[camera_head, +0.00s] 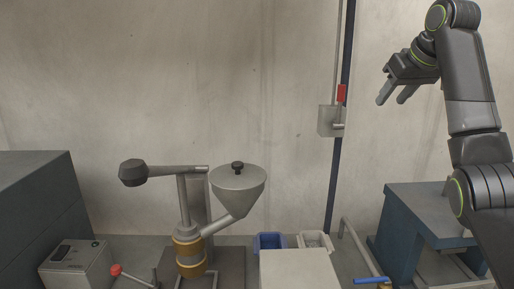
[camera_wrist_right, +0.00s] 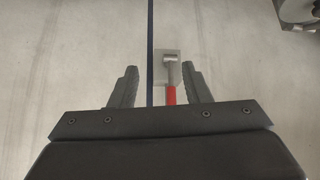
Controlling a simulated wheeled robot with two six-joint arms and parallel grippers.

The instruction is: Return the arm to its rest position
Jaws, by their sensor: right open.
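My right arm comes in from the right in the head view and is raised. My right gripper (camera_head: 393,97) is high at the upper right, in front of the bare wall. Its two fingers are apart and nothing is between them. In the right wrist view the gripper (camera_wrist_right: 161,87) is open and empty. Beyond its fingers I see a grey wall box with a red-handled lever (camera_wrist_right: 171,92). My left gripper does not show.
The lever box (camera_head: 329,121) is on the wall beside a dark vertical strip. Below stand a machine with a grey hopper (camera_head: 238,190), a blue bin (camera_head: 270,242), a pale bin (camera_head: 314,241), a blue-grey bench (camera_head: 415,212) and a control box (camera_head: 77,265). The air around the gripper is clear.

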